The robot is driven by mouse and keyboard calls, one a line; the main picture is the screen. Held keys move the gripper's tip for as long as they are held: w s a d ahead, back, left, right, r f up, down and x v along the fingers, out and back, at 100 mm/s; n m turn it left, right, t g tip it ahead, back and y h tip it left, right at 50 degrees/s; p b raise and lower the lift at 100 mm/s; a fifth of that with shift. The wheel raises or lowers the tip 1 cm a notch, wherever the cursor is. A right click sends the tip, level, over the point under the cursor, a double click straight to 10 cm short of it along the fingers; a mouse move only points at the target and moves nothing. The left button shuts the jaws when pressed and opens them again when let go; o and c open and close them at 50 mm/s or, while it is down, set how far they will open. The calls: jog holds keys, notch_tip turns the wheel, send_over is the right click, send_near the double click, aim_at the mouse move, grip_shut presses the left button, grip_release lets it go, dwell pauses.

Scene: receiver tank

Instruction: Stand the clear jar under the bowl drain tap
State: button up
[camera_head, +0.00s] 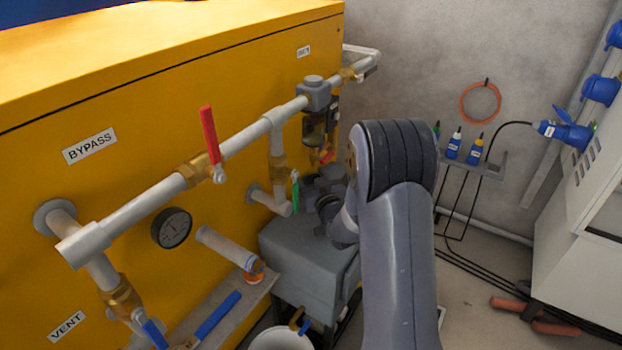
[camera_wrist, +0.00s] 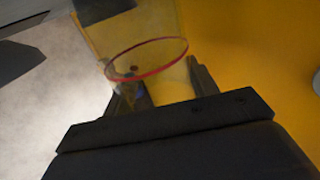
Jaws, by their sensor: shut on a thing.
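The clear jar (camera_wrist: 172,88) with a thin red rim is between the fingers of my gripper (camera_wrist: 160,88) in the wrist view. My gripper is shut on it. In the head view my gripper (camera_head: 322,187) is partly hidden by my own arm, above a grey box and below the filter bowl. I cannot make out the jar clearly there. The filter bowl (camera_head: 314,130) hangs from the pipe near the yellow cabinet's right end. A small red and brass part, seemingly its drain tap (camera_head: 326,155), shows beneath it. Whether the jar is under the tap is not clear.
The yellow cabinet (camera_head: 130,190) carries pipes, a red-handled valve (camera_head: 210,145) and a gauge (camera_head: 171,228). A grey box (camera_head: 305,255) stands below my gripper. A white bucket (camera_head: 280,340) is below.

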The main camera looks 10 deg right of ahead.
jog(key=shift+s+f+b, duration=0.15)
jog(key=shift+f+b, duration=0.4)
jog(key=shift+b, duration=0.05)
jog(key=o, duration=1)
jog(key=shift+f, duration=0.15)
jog(key=shift+r+p, duration=0.6)
jog(key=shift+p, duration=0.4)
jog(key=s, duration=0.3)
jog(key=s+d, duration=0.1)
jog(key=s, duration=0.3)
jog(key=s+d+p, duration=0.1)
jog(key=s, duration=0.3)
jog(key=shift+s+r, duration=0.25)
jog(key=shift+r, duration=0.05)
